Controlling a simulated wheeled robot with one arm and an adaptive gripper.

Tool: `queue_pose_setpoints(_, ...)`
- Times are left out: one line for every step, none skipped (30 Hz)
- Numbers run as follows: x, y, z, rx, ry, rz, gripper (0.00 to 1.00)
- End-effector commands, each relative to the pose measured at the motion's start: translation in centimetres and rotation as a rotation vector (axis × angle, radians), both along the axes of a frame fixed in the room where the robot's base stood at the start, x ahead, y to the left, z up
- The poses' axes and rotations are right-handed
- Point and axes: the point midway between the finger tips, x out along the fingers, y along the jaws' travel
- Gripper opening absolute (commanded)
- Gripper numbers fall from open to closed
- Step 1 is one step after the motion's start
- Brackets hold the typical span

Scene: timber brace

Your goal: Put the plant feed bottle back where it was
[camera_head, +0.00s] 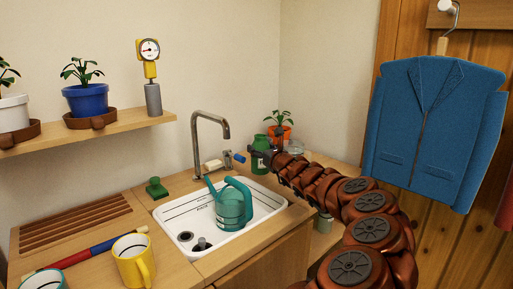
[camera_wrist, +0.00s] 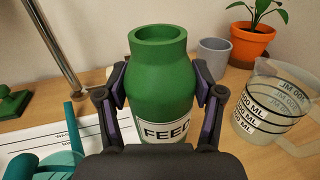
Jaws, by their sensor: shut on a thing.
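The plant feed bottle (camera_wrist: 160,82) is green with an open neck and a white label reading "FEED". It stands upright between the two fingers of my gripper (camera_wrist: 160,105) in the wrist view, and the gripper is shut on it. In the head view the bottle (camera_head: 261,152) shows beyond the sink at the far end of my arm, partly hidden by the gripper (camera_head: 262,157). I cannot tell whether its base touches the counter.
A measuring jug (camera_wrist: 274,98), a grey cup (camera_wrist: 213,57) and a potted plant (camera_wrist: 252,40) stand right of the bottle. The faucet (camera_head: 196,145) and the sink (camera_head: 262,207) with a teal watering can (camera_head: 234,207) are to its left. A blue jacket (camera_head: 432,130) hangs at right.

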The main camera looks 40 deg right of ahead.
Motion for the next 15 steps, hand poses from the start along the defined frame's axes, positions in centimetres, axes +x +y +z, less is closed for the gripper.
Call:
queue_pose_setpoints(0.5,-0.3,0.0,-0.002,0.003,-0.001,0.15)
queue_pose_setpoints(0.7,-0.5,0.0,-0.003,0.003,-0.001,0.15)
queue_pose_setpoints(1.1,-0.8,-0.1,-0.004,0.004,-0.002,0.15)
queue_pose_setpoints(1.3,-0.9,-0.2,-0.003,0.004,-0.001,0.15)
queue_pose_setpoints(1.5,-1.1,-0.3,-0.004,0.005,-0.002,0.15)
queue_pose_setpoints(1.8,-1.3,-0.3,-0.005,0.005,-0.002,0.15)
queue_pose_setpoints(2.0,-1.5,-0.3,-0.003,0.003,-0.002,0.15)
queue_pose_setpoints(2.2,-1.6,-0.3,-0.004,0.002,-0.002,0.15)
queue_pose_setpoints(2.5,-1.8,-0.4,-0.003,0.003,-0.001,0.15)
queue_pose_setpoints(2.8,-2.0,-0.4,-0.003,0.004,-0.001,0.15)
queue_pose_setpoints(3.1,-2.1,-0.5,-0.003,0.005,0.0,0.15)
queue_pose_setpoints(3.4,-2.3,-0.6,-0.003,0.005,0.0,0.15)
queue_pose_setpoints(3.6,-2.4,-0.6,-0.003,0.005,0.0,0.15)
queue_pose_setpoints(3.7,-2.7,-0.5,-0.003,0.004,-0.002,0.15)
queue_pose_setpoints(4.0,-3.0,-0.5,-0.005,0.004,-0.004,0.15)
